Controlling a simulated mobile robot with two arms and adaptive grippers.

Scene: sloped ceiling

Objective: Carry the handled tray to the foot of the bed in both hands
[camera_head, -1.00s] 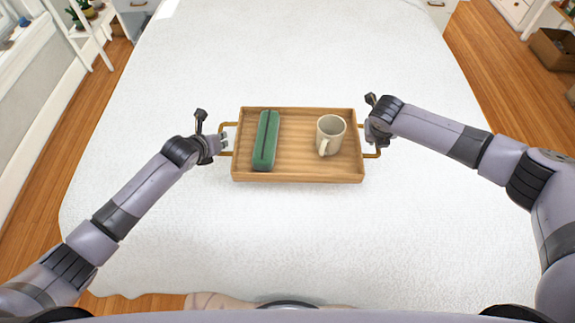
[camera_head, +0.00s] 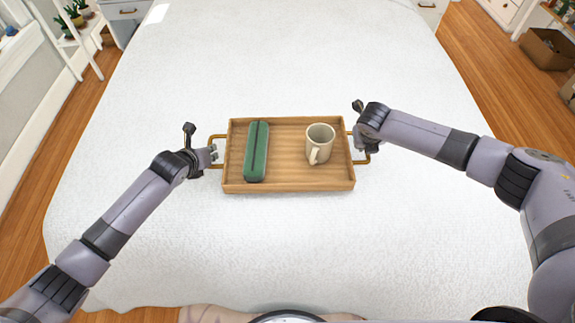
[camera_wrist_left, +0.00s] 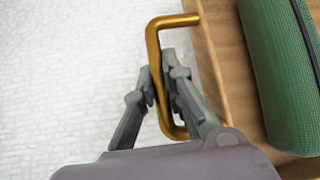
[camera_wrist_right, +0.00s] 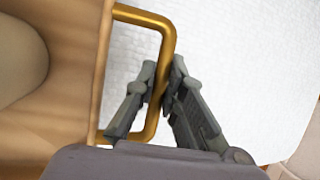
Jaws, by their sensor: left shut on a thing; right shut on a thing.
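The wooden tray (camera_head: 280,183) has a brass handle at each end and is level over the white bed (camera_head: 270,245). I cannot tell whether it touches the cover. It carries a green case (camera_head: 256,152) on its left and a cream mug (camera_head: 319,143) on its right, the mug upright. My left gripper (camera_head: 213,153) is shut on the left handle (camera_wrist_left: 153,50); its fingers close around the bar in the left wrist view (camera_wrist_left: 165,90). My right gripper (camera_head: 359,140) is shut on the right handle (camera_wrist_right: 168,50), with its fingers on the bar in the right wrist view (camera_wrist_right: 162,85).
The bed cover is bare around the tray. A white plant shelf (camera_head: 80,40) stands at the far left. A cardboard box (camera_head: 547,48) is on the wooden floor (camera_head: 490,70) at the right. Drawer units stand beyond the bed's far end.

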